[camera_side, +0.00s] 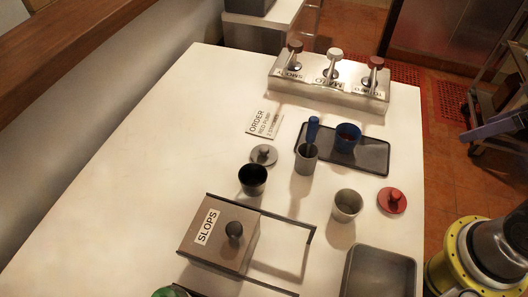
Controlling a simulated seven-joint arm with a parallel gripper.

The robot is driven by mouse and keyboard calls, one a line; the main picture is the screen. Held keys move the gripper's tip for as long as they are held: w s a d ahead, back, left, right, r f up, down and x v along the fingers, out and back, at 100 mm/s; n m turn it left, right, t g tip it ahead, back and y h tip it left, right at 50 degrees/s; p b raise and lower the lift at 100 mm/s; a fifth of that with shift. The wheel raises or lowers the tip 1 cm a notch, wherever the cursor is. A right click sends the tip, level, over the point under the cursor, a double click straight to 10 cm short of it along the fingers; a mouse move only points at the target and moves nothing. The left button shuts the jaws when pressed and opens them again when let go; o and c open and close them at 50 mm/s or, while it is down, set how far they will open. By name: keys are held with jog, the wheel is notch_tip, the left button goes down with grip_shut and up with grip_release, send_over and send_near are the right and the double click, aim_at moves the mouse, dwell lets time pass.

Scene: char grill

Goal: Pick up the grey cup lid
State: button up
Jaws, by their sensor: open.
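The grey cup lid (264,155) is a small round disc with a knob on top. It lies on the white table (170,150), just behind a dark cup (253,180) and left of a grey cup (306,160) with a blue-handled tool in it. A red lid (391,201) of similar shape lies to the right, beside an open light grey cup (346,206). My gripper is not in view; only a part of my arm seems to show at the lower right corner.
A dark tray (372,157) bears a blue cup (347,138). A pump dispenser (328,88) stands at the back. A box marked SLOPS (212,250) with a rail frame is in front, and a grey bin (378,270) at front right. The table's left side is clear.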

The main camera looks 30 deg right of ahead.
jog(key=c, duration=0.4)
jog(key=shift+c, duration=0.2)
